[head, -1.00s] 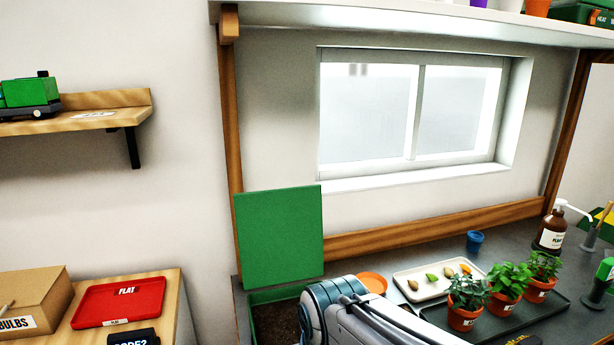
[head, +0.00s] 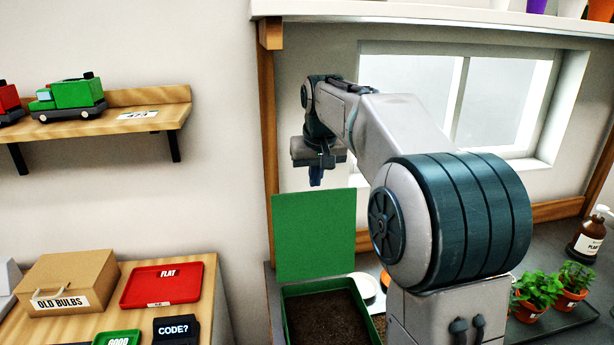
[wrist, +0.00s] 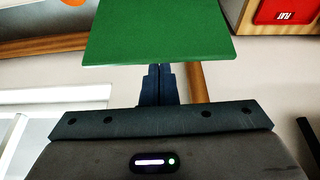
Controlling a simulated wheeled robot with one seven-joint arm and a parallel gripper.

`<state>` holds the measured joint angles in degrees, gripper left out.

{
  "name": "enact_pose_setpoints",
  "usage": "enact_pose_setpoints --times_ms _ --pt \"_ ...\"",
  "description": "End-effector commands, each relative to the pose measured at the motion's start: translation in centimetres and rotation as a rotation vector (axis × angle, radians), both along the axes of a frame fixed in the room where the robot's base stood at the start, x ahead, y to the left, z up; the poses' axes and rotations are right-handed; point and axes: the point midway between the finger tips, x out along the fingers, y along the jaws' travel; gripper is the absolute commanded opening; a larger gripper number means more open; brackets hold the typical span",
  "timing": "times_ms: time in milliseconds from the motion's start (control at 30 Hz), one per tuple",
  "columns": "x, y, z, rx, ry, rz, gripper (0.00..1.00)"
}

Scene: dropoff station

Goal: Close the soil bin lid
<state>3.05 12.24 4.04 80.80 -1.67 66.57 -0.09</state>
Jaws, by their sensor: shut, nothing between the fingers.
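The soil bin (head: 287,318) is a green box with dark soil inside, on the bench in the head view. Its green lid (head: 313,238) stands open, upright at the bin's back edge. My gripper (head: 316,182) is shut and empty, pointing down just above the lid's top edge. In the wrist view the lid (wrist: 158,35) lies past the shut fingers (wrist: 157,72), whose tips meet or pass behind its near edge. I cannot tell whether they touch it.
A white dish (head: 364,287) sits right of the bin, partly behind my arm. Potted plants (head: 541,287) stand further right. A wooden table (head: 208,322) at left holds a red tray (head: 163,284) and a cardboard box (head: 68,278). A window is behind my arm.

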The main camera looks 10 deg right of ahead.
Motion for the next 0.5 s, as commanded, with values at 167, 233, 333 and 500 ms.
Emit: enact_pose_setpoints --times_ms 167,233,333,500 --pt "4.7 -0.3 2.4 0.009 -0.018 0.0 0.0" --pt "5.8 -0.3 2.8 0.011 -0.024 0.0 0.0" --pt "6.7 -0.4 3.1 0.014 -0.028 0.0 0.0" --pt "7.4 -0.5 2.4 0.015 -0.029 -0.001 0.0"
